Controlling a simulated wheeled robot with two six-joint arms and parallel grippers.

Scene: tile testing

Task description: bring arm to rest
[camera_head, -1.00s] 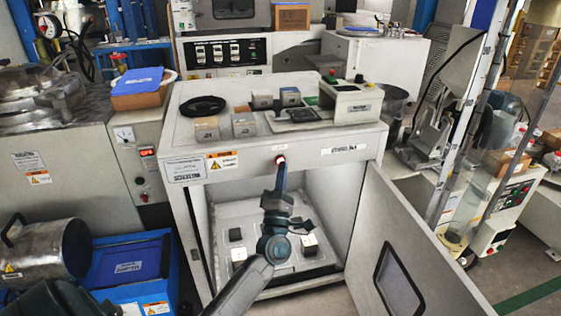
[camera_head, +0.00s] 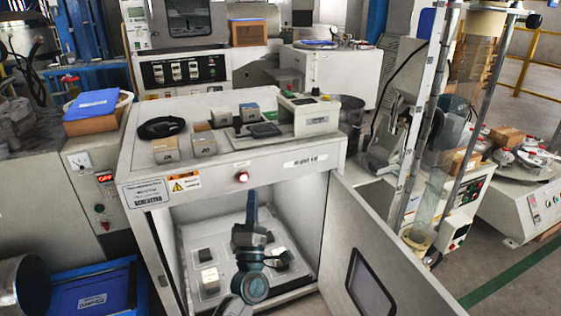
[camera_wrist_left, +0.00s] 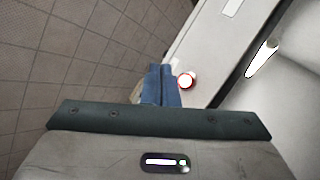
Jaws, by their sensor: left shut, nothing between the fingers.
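My left gripper (camera_head: 251,200) is in the middle of the head view, in front of the open white cabinet (camera_head: 262,172). Its blue fingers are shut with nothing between them and point upward, below a red-ringed button (camera_head: 242,176) on the cabinet's front panel. In the left wrist view the shut fingertips (camera_wrist_left: 163,72) show beside the same button (camera_wrist_left: 186,80), which looks lit; I cannot tell the exact gap between them. My right gripper is in neither view.
The cabinet door (camera_head: 385,262) stands open to the right. Tile blocks (camera_head: 166,150) and a control box (camera_head: 309,113) are on the cabinet top. A blue bin (camera_head: 95,300) is at lower left.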

